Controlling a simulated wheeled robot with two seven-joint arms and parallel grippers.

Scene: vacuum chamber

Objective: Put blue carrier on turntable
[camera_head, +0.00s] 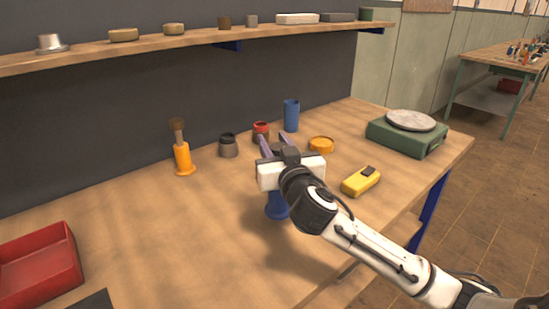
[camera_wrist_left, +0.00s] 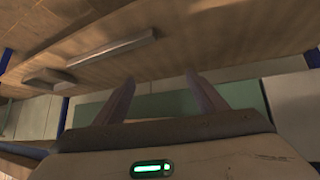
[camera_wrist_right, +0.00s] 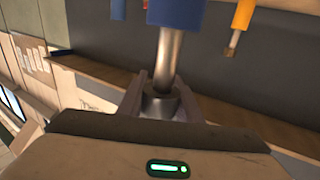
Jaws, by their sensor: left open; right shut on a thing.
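The blue carrier (camera_head: 277,207) is upright below my right gripper (camera_head: 272,148), mid-table. The right wrist view, seen upside down, shows its blue body (camera_wrist_right: 175,12), metal shaft and grey collar (camera_wrist_right: 160,102), with the jaws of my right gripper (camera_wrist_right: 160,95) shut on the collar. I cannot tell whether its base touches the table. The turntable (camera_head: 405,137) is a green box with a round grey disc (camera_head: 411,120) on top, at the table's far right; the disc is empty. My left gripper (camera_wrist_left: 165,95) is open and empty, and is out of the head view.
An orange-handled brush (camera_head: 184,160), a dark jar (camera_head: 228,148), a red jar (camera_head: 261,130), a blue cup (camera_head: 291,116) and an orange ring (camera_head: 321,145) stand behind. A yellow meter (camera_head: 361,181) lies between carrier and turntable. A red tray (camera_head: 70,265) is front left.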

